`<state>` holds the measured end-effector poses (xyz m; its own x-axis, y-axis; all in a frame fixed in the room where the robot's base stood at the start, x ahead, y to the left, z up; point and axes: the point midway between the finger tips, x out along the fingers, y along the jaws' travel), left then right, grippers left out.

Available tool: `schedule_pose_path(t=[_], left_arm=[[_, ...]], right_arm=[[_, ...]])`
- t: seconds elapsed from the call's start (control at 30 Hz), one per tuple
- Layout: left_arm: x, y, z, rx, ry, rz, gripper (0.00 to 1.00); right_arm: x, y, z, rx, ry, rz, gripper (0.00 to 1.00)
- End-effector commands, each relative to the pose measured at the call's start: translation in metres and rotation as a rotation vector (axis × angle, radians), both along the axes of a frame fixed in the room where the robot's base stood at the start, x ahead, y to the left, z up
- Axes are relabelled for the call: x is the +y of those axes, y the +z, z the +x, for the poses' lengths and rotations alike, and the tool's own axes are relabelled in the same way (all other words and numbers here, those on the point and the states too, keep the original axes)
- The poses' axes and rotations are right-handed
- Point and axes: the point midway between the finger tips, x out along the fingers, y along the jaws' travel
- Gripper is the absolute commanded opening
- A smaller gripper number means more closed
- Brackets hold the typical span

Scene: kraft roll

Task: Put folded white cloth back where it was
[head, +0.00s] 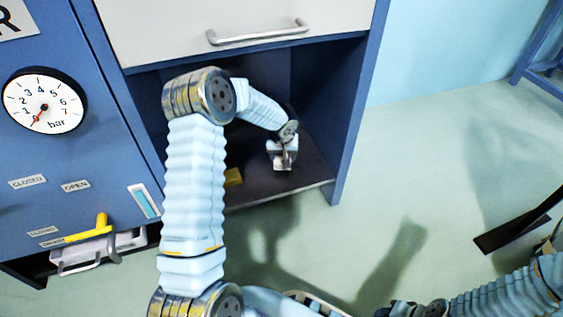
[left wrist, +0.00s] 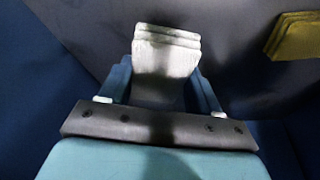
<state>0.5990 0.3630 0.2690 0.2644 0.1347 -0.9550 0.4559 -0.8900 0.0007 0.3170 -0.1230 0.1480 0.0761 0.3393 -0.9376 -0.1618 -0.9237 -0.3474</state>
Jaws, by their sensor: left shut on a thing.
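The folded white cloth (left wrist: 167,55) is between the fingers of my left gripper (left wrist: 164,88) in the left wrist view. Its layered far edge sticks out past the fingertips. In the head view my left gripper (head: 283,160) reaches into the open compartment of the blue cabinet, and the cloth (head: 283,166) shows as a small pale patch at its tip, close to the dark compartment floor (head: 290,185). I cannot tell whether the cloth touches the floor. My right arm shows at the lower right of the head view; its gripper's jaws cannot be made out.
A yellow folded item (left wrist: 294,36) lies on the compartment floor, left of my gripper in the head view (head: 233,178). A grey drawer front with a handle (head: 258,32) is above the opening. A gauge (head: 44,101) and yellow lever (head: 101,222) are on the left.

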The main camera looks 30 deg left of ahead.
Motion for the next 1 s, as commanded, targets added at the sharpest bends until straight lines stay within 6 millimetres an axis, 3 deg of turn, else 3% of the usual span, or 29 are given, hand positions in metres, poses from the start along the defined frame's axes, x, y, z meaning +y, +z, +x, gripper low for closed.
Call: schedule_pose_path(t=[0.27, 0.43, 0.83, 0.87, 1.0], left_arm=[[0.012, -0.021, 0.012, 0.0, 0.001, 0.001, 0.39], [0.012, -0.049, 0.013, 0.001, -0.001, 0.0, 0.39], [0.012, -0.055, 0.013, -0.001, -0.001, 0.0, 0.39], [0.012, -0.055, 0.013, -0.001, -0.001, 0.0, 0.65], [0.012, -0.054, 0.013, -0.001, -0.001, 0.001, 0.86]], right_arm=[[0.0, -0.003, 0.0, -0.001, 0.0, 0.0, 0.38], [0.0, -0.01, 0.001, -0.003, -0.001, 0.0, 0.38], [0.0, -0.014, 0.001, -0.004, -0.001, -0.001, 0.38], [0.0, -0.014, 0.001, -0.003, -0.002, -0.001, 0.38], [0.0, -0.013, 0.001, -0.004, -0.001, -0.001, 0.38]])
